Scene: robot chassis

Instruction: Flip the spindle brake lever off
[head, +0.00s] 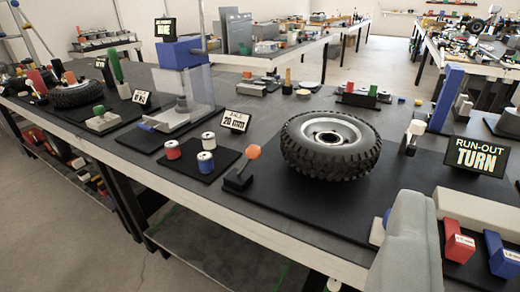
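A lever with an orange ball knob (253,152) stands on a small black base at the left front of a black mat (300,205). It tilts up and to the right. It seems to be the spindle brake lever, though no label on it can be read. A knobbly black tyre on a silver rim (331,143) lies flat just right of it. Part of my gripper (408,245), a pale grey shape, shows at the lower right, nearer the camera and apart from the lever. Its fingertips cannot be made out, so its opening is unclear.
A "RUN-OUT TURN" sign (476,155) stands right of the tyre, near a white-topped post (412,134). Red and blue blocks (502,256) lie lower right. Several small cylinders (206,162) and a "20 mm" sign (237,122) stand left of the lever. The bench front edge is clear below it.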

